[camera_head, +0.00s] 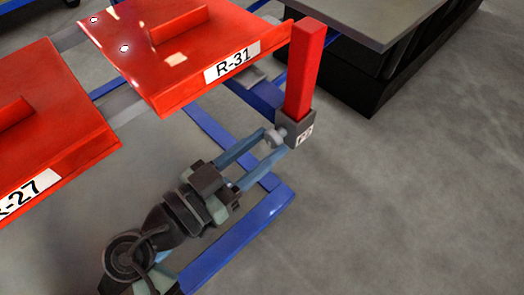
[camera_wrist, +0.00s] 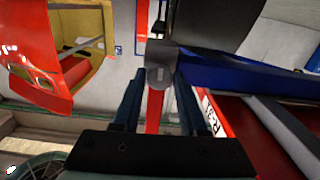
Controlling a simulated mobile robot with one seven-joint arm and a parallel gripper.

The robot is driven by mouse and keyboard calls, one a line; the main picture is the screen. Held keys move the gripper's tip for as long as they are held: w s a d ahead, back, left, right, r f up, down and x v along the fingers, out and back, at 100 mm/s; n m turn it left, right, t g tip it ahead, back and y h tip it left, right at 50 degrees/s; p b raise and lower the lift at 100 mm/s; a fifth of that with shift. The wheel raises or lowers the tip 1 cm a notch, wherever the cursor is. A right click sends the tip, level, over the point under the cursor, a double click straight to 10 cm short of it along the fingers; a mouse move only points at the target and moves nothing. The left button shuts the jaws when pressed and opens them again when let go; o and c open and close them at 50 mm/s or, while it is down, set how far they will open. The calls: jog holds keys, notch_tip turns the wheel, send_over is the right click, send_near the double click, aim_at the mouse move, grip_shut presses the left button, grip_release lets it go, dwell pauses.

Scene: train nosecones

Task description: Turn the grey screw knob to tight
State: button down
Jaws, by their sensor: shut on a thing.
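The grey screw knob (camera_head: 276,137) sticks out from the side of a dark grey block (camera_head: 294,131) at the foot of an upright red post (camera_head: 305,70). My gripper (camera_head: 274,142) reaches up from the lower left, with its blue fingers on either side of the knob, shut on it. In the wrist view, the round face of the knob (camera_wrist: 159,77) lies between the fingertips, with the dark block behind it. A slot or mark on the knob is too small to read, so how tight it is cannot be told.
A red panel labelled R-31 (camera_head: 190,55) lies just left of the post, and another red panel (camera_head: 50,110) is farther left. Blue frame beams (camera_head: 240,235) run beneath my arm. A dark table (camera_head: 370,25) stands at the upper right. The floor at the right is clear.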

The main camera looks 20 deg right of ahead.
jog(key=shift+m, duration=0.3)
jog(key=shift+c, duration=2.4)
grip_release()
jog(key=p+v, duration=0.5)
jog(key=v, duration=0.8)
